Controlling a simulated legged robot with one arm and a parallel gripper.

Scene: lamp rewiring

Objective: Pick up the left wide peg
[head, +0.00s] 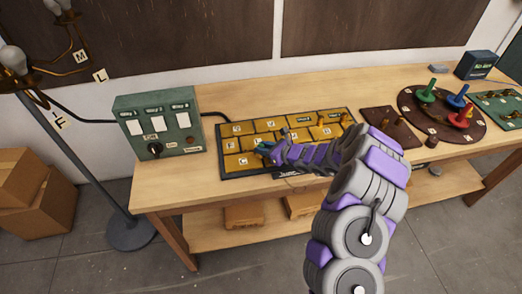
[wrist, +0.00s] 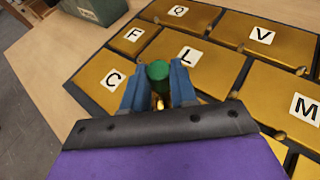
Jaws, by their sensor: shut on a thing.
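My gripper (wrist: 159,90) has its two blue fingers closed on a green-topped peg (wrist: 158,71), over the brass tiles beside the C and L labels. Brass shows below the green top between the fingers; the lower end is hidden, so I cannot tell whether it touches the board. In the head view my gripper (head: 264,149) is over the left part of the tile board, and the peg is too small to make out there. The lettered tile board (head: 223,176) has a dark frame and several brass tiles with small brass knobs.
A green control box (head: 158,118) stands left of the board. To the right are a brown plate (head: 388,122) with short pegs and a round board (head: 414,103) with green, blue and red pieces. A lamp stand (head: 100,185) is at the left.

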